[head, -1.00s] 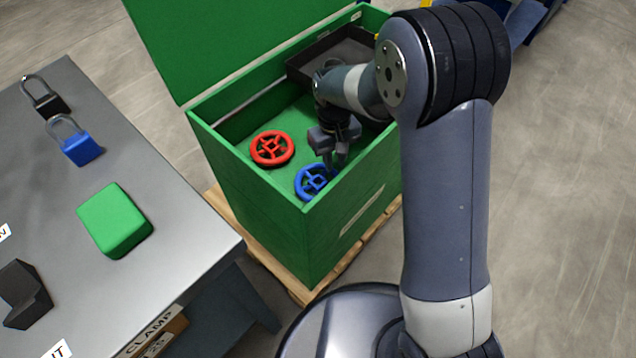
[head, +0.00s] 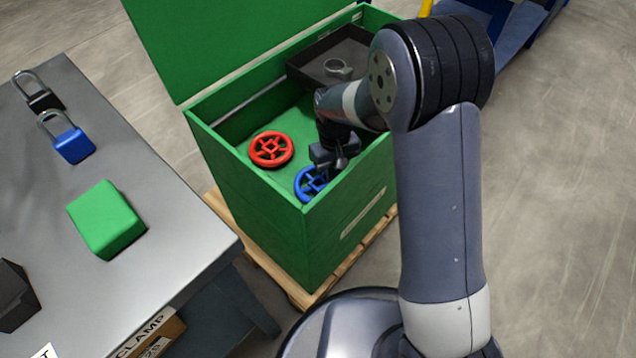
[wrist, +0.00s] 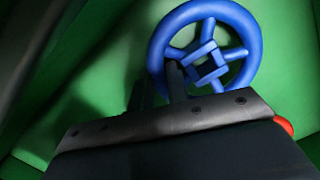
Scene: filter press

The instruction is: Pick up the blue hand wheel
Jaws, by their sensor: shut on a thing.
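The blue hand wheel (head: 309,184) is inside the green box, near its front corner. It also shows in the wrist view (wrist: 244,22), its rim and square hub in plain sight. My gripper (head: 334,168) reaches down into the box at the wheel's right side and hides part of it. In the wrist view my gripper (wrist: 160,88) has its fingers at the wheel's hub and near-left rim, and it is shut on the wheel. The exact contact is partly hidden by the gripper body.
A red hand wheel (head: 270,149) lies in the green box (head: 250,215), left of the blue one. A dark tray (head: 305,68) with a ring-shaped item sits at the box's back. The open lid (head: 225,40) stands behind. A grey table (head: 175,215) with padlocks and a green block is at left.

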